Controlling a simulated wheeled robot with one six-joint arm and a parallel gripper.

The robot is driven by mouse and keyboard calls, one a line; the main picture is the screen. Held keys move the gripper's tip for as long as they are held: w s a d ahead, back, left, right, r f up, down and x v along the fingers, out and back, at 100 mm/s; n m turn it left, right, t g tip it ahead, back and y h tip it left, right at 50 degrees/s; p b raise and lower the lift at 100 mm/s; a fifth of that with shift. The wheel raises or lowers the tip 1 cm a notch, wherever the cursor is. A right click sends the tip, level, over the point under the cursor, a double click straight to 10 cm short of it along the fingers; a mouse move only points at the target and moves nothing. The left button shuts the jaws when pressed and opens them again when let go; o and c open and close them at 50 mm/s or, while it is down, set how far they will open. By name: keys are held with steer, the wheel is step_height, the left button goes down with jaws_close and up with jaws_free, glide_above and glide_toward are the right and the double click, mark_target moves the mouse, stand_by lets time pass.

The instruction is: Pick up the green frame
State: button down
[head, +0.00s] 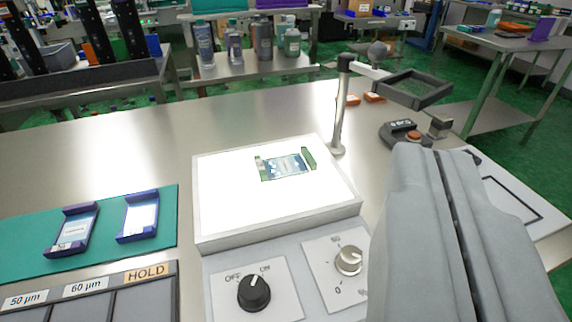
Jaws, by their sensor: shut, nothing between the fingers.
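The green frame (309,159) lies on the lit white top of a light box (225,215). Its two green ends stand up at the left and right of a clear-and-blue printed piece (285,165) between them. My gripper (424,158) is the large grey shape at the right, its two fingers pressed together with a thin dark seam between them. It is empty. It appears to the right of the light box in the picture, apart from the green frame, and hides part of the bench behind it.
Two purple frames (73,230) (138,216) lie on a teal mat (165,238) at the left. A post with a dark square ring (412,90) stands behind the light box. Knobs (254,292) (348,260) sit at its front. Bench left of the post is clear.

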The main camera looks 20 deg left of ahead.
steer(key=c, duration=2.1)
jaws_free()
steer(key=o, duration=0.7)
steer(key=shift+w+a+r, duration=0.1)
steer(key=shift+w, duration=0.3)
steer(key=o, duration=0.8)
steer(key=w+g, duration=0.1)
steer(key=w+a+m+g, duration=0.1)
steer(key=w, duration=0.1)
steer(key=shift+r+y, duration=0.15)
steer(key=shift+y, duration=0.15)
steer(key=shift+c, duration=0.2)
steer(key=shift+o, duration=0.2)
steer(key=w+a+m+g, duration=0.4)
steer(key=w+g, duration=0.1)
steer(key=w, duration=0.4)
steer(key=shift+g+y, duration=0.3)
steer(key=shift+g, duration=0.1)
steer(key=m+g+h, duration=0.1)
steer(key=m+g, duration=0.5)
steer(key=g, duration=0.4)
glide_above(263, 164)
steer(key=shift+f, duration=1)
steer(key=f, duration=1.1)
steer(key=shift+d+f, duration=0.1)
steer(key=shift+d, duration=0.1)
steer(key=shift+a+f, duration=0.2)
steer(key=shift+f, duration=2.55)
